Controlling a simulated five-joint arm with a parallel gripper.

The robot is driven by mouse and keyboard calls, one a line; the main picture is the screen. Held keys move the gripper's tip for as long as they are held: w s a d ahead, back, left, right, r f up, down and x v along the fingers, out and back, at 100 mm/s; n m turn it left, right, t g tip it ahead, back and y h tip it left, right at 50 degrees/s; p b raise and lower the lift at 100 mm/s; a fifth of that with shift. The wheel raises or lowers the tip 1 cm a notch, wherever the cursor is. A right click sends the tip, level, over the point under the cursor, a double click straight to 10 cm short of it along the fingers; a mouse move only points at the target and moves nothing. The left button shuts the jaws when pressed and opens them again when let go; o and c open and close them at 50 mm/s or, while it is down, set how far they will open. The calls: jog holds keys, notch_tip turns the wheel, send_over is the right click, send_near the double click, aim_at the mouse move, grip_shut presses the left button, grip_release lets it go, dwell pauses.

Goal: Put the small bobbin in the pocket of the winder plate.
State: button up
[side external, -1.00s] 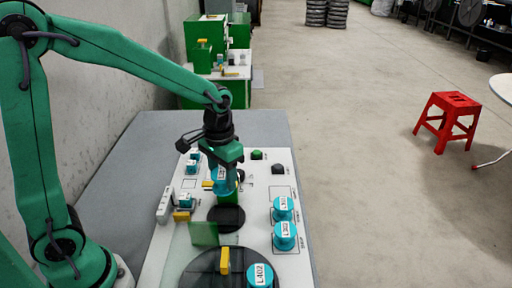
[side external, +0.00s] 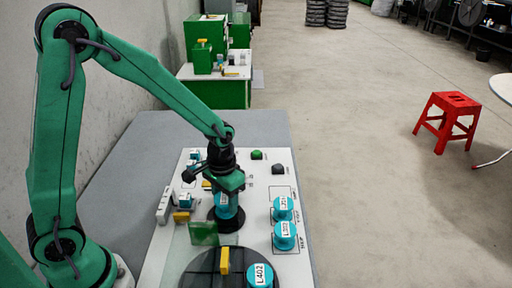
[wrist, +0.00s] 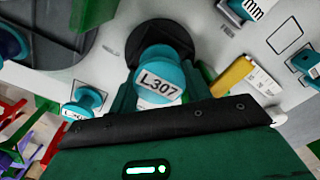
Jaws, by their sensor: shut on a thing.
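The small bobbin (side external: 224,205) is teal with a white label, which reads L307 in the wrist view (wrist: 160,84). My gripper (side external: 227,191) is shut on it, with one green finger on each side in the wrist view. The bobbin is upright over the small black round disc (side external: 230,226) of the white winder plate (side external: 262,203). The disc also shows behind the bobbin in the wrist view (wrist: 146,32). The bobbin hides the disc's middle, so I cannot tell whether its base touches the disc or sits in a pocket.
Two teal bobbins (side external: 284,236) stand at the plate's right. Bobbin L402 (side external: 260,275) stands by a large dark disc (side external: 205,272) with a yellow block (side external: 224,261). A green upright panel (side external: 204,233) stands close in front of the small disc. Yellow and white parts lie left.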

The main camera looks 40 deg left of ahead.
aim_at(224, 198)
jog(key=shift+f, duration=0.75)
jog(key=shift+f, duration=0.15)
jog(key=o, duration=1)
jog(key=shift+c, duration=0.2)
notch_tip(224, 198, up, 12)
jog(key=shift+s+r, duration=0.1)
jog(key=shift+r, duration=0.15)
